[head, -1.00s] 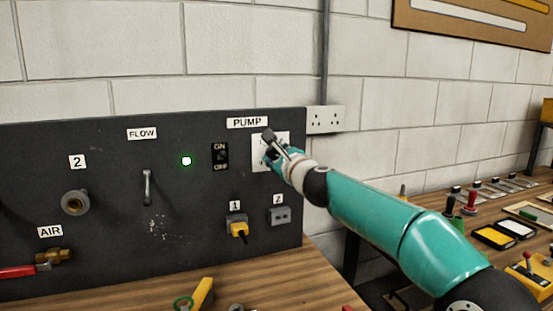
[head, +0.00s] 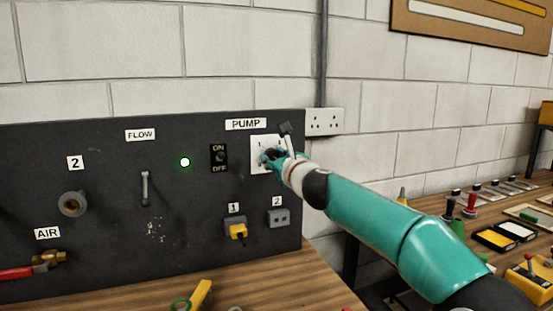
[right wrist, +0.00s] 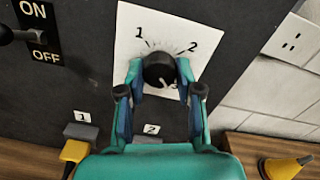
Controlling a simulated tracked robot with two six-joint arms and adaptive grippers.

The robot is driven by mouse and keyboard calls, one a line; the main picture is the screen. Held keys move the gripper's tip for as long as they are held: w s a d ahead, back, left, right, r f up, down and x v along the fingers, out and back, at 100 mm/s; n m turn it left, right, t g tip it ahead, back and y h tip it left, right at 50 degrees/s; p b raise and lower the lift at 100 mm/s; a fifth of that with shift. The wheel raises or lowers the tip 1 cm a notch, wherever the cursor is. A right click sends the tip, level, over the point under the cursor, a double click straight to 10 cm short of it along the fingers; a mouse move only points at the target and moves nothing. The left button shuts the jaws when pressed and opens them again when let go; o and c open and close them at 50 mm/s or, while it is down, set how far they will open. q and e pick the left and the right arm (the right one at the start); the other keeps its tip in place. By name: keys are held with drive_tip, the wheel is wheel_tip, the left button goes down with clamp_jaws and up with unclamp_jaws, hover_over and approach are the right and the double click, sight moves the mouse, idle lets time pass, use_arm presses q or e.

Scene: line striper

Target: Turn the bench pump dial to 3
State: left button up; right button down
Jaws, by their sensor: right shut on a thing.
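The pump dial (right wrist: 157,68) is a round black knob on a white plate (right wrist: 128,28) printed 1, 2 and 3. In the right wrist view its pale pointer mark faces down and right, close to the 3, which is partly hidden by the knob and a finger. My right gripper (right wrist: 160,72) is shut on the knob, with one finger on each side. In the head view my right gripper (head: 268,158) covers most of the knob on the plate (head: 257,143) below the PUMP label (head: 246,124). My left gripper is not in view.
On the dark panel (head: 110,190), an ON/OFF switch (head: 219,158), a lit green lamp (head: 185,162) and a FLOW lever (head: 145,188) are left of the dial. Sockets 1 (head: 237,230) and 2 (head: 279,217) are below it. A wall socket (head: 324,121) is to the right.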

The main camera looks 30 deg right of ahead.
drive_tip(key=shift+w+f, duration=0.1)
drive_tip(key=shift+f, duration=0.25)
drive_tip(key=c, duration=0.8)
unclamp_jaws()
drive_tip(key=shift+r, duration=0.1)
drive_tip(key=shift+o, duration=0.2)
drive_tip(key=shift+r, duration=0.15)
drive_tip(key=shift+s, duration=0.25)
drive_tip(key=v, duration=1.1)
drive_tip(key=shift+s, duration=0.3)
